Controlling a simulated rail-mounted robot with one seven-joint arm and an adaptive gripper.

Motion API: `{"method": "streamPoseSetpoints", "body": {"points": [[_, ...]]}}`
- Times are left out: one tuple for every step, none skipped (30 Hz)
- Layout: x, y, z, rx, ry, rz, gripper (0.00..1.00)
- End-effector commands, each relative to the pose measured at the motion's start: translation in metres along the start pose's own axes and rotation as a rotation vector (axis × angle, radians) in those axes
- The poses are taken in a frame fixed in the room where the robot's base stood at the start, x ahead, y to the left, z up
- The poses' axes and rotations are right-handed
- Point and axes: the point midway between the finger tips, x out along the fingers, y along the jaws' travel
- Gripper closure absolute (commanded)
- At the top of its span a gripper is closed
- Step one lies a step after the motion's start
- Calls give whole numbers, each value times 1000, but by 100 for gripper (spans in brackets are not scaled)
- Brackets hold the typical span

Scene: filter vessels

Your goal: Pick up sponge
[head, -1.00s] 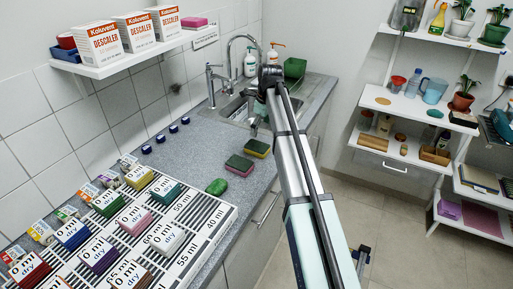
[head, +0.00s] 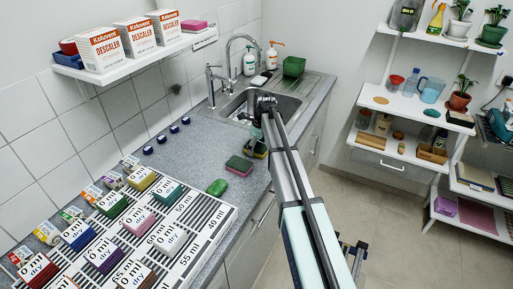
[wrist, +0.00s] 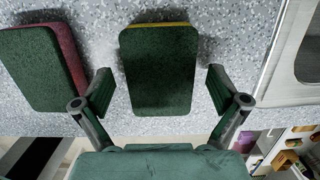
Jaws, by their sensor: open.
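A sponge with a dark green scouring top and a yellow underside (wrist: 160,75) lies flat on the speckled counter. In the wrist view it sits between and just beyond my open fingers. In the head view this sponge (head: 261,152) is partly hidden by my gripper. A second sponge, green over pink-red (head: 239,165), lies to its left; it also shows in the wrist view (wrist: 35,65).
The counter's front edge runs close by my gripper.

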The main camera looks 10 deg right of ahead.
Motion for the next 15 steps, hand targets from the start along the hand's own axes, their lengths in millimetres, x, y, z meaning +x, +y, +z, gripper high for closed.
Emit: {"method": "streamPoseSetpoints", "body": {"points": [[2, 0, 0, 0, 0, 0, 3], [2, 0, 0, 0, 0, -1, 3], [3, 0, 0, 0, -1, -1, 3], [3, 0, 0, 0, -1, -1, 3], [3, 0, 0, 0, -1, -1, 3], [3, 0, 0, 0, -1, -1, 3], [3, 0, 0, 0, -1, -1, 3], [3, 0, 0, 0, -1, -1, 7], [3, 0, 0, 0, -1, -1, 18], [3, 0, 0, 0, -1, -1, 23], [3, 0, 0, 0, -1, -1, 28], [3, 0, 0, 0, -1, -1, 36], [3, 0, 0, 0, -1, -1, 43], [3, 0, 0, 0, 0, -1, 45], [3, 0, 0, 0, 0, -1, 45]]}}
